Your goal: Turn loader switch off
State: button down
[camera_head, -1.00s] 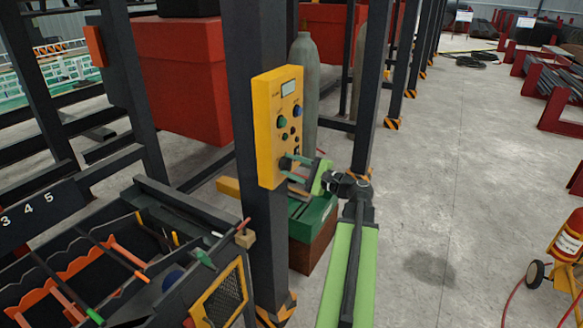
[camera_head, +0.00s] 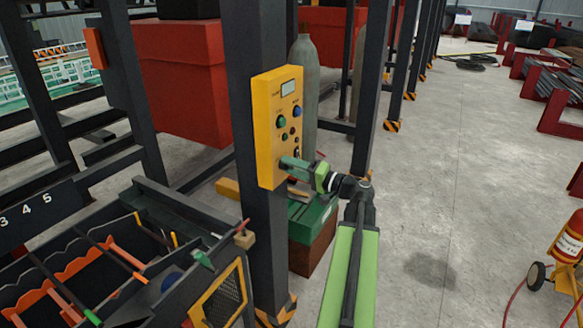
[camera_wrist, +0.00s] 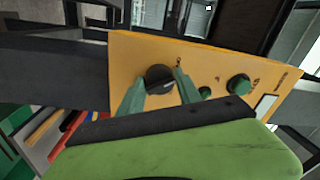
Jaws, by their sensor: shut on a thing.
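The yellow control panel (camera_head: 268,130) is fixed to a dark upright post. It carries a small display, green and blue buttons and smaller dark knobs. Near its lower end is a round black rotary switch, clear in the wrist view (camera_wrist: 159,79), with a light pointer mark on its face. My gripper (camera_head: 290,163) reaches the lower part of the panel from the right. In the wrist view its two green fingers (camera_wrist: 158,90) stand on either side of the black switch and are shut on it. In the head view the gripper hides the switch.
A dark tool cart (camera_head: 120,265) with orange racks stands at the lower left. A grey gas cylinder (camera_head: 304,85) stands behind the panel, and a green box (camera_head: 312,215) lies below my gripper. The concrete floor to the right is open, with a fire extinguisher (camera_head: 570,240) at the edge.

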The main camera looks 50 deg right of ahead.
jog(key=shift+f+n, duration=0.1)
jog(key=shift+n, duration=1)
jog(key=c, duration=0.9)
grip_release()
jog(key=shift+d, duration=0.1)
jog(key=b+v, duration=0.1)
jog(key=v, duration=1.6)
jog(key=shift+s+d, duration=0.2)
